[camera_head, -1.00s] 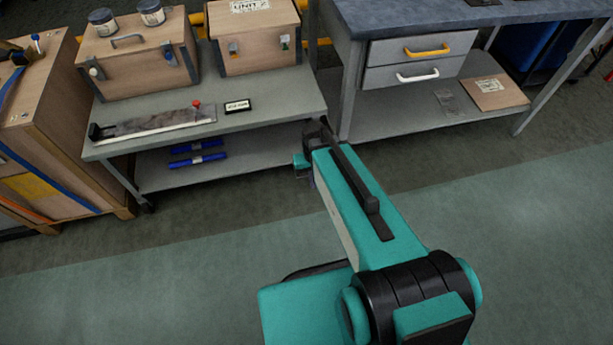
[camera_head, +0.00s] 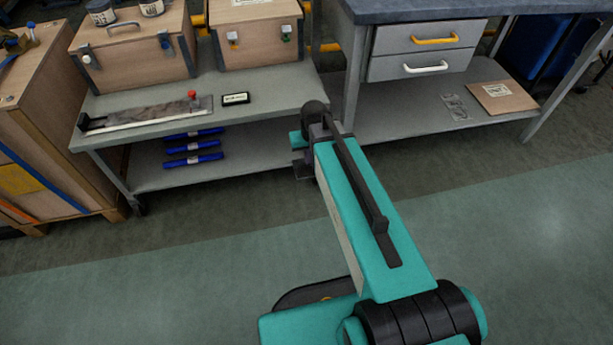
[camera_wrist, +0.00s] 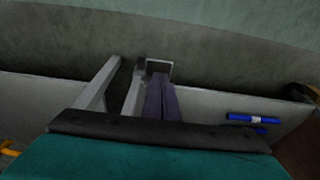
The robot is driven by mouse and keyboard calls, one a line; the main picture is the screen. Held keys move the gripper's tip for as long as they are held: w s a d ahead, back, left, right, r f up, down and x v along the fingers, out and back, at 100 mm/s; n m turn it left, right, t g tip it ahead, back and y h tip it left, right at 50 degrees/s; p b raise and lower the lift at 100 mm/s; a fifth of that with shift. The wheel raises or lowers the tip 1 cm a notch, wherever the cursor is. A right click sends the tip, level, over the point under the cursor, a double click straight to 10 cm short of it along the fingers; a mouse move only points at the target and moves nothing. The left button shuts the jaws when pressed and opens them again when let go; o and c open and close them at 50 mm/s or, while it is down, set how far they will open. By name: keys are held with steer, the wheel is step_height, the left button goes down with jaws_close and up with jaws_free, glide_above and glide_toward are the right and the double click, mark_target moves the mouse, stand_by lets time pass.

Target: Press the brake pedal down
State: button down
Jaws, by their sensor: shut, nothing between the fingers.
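I cannot make out a brake pedal in either view. My gripper (camera_wrist: 160,78) shows in the wrist view as two dark fingers lying side by side, shut and with nothing between them. Their tips point toward the floor strip at the top of that picture, near pale metal legs and a shelf. In the head view my arm reaches toward the gap between the bench and the workbench, and its own links hide most of the gripper.
A low grey bench (camera_head: 270,98) carries wooden cases (camera_head: 135,55) and a long flat device with a red knob (camera_head: 192,95). Blue rolls (camera_head: 193,147) lie on its lower shelf. A workbench with drawers (camera_head: 425,52) stands right. A wooden crate (camera_head: 45,130) stands left. The front floor is open.

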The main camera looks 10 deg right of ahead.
steer(key=w+b, duration=0.1)
steer(key=b, duration=0.2)
steer(key=w+t+b, duration=0.1)
steer(key=w+b, duration=0.1)
steer(key=b, duration=0.1)
steer(key=shift+f, duration=0.4)
steer(key=b, duration=0.6)
glide_above(306, 172)
steer(key=s, duration=0.1)
step_height(306, 172, down, 12)
steer(key=shift+s+a+f, duration=0.15)
steer(key=shift+f, duration=0.7)
